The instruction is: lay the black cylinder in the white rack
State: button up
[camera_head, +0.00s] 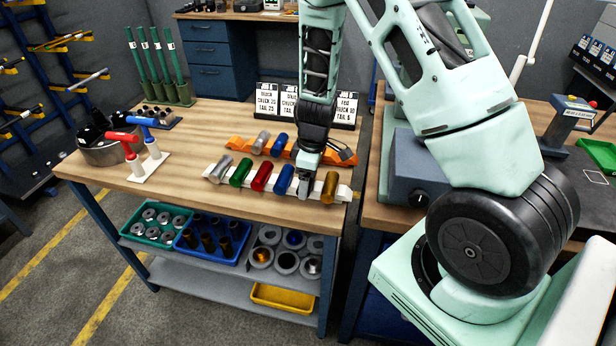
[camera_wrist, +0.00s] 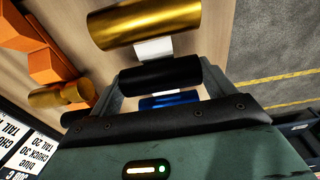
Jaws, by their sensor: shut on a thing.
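My gripper (camera_head: 306,187) points down over the white rack (camera_head: 345,193) on the wooden bench. It is shut on the black cylinder (camera_wrist: 160,75), which lies crosswise between the fingers in the wrist view. In the head view the gripper mostly hides this cylinder. The rack holds a silver, a green, a red and a blue cylinder (camera_head: 283,180) to the left of my gripper and a gold cylinder (camera_head: 330,187) to its right. The black cylinder is between the blue and gold ones; I cannot tell whether it touches the rack.
An orange rack (camera_head: 237,143) with several cylinders stands just behind. Label cards (camera_head: 267,100) stand at the bench's back edge. A white stand with red and blue handles (camera_head: 148,167) is at the left. The bench between it and the racks is clear.

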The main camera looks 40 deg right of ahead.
jog(key=shift+f, duration=0.2)
jog(key=o, duration=1.5)
jog(key=shift+c, duration=0.2)
notch_tip(320, 180, up, 17)
jog(key=s+d+p, duration=0.1)
jog(key=p, duration=0.3)
jog(key=shift+s+r+p, duration=0.15)
jog(key=shift+r+p, duration=0.05)
jog(key=shift+p, duration=0.15)
